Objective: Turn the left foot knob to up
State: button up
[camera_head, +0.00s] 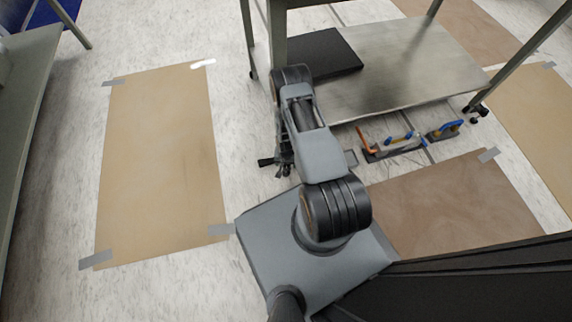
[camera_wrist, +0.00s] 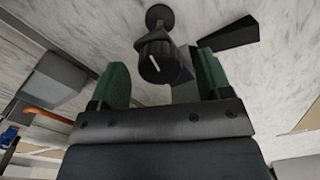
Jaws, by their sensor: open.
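My gripper (camera_wrist: 160,78) has two green fingers, open, one on each side of the knob. The knob appears between the fingers with gaps visible. I cannot tell its depth relative to the fingertips. In the head view my arm reaches down to the floor beside the metal table, and my gripper (camera_head: 287,165) is small and dark there. The arm hides the near left table leg and the foot.
The metal table (camera_head: 400,70) has a lower shelf with a black slab (camera_head: 318,52) on it. Tools with blue and orange parts (camera_head: 410,141) lie on the floor at its front. Brown taped sheets (camera_head: 160,160) cover the floor left and right. Bare floor lies around the gripper.

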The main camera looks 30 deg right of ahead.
jog(key=shift+f, duration=0.35)
jog(key=c, duration=0.9)
jog(key=shift+n, duration=0.3)
jog(key=n, duration=0.3)
jog(key=shift+b, duration=0.35)
jog(key=n, duration=0.3)
jog(key=shift+n, duration=0.3)
jog(key=n, duration=0.6)
jog(key=shift+n, duration=0.5)
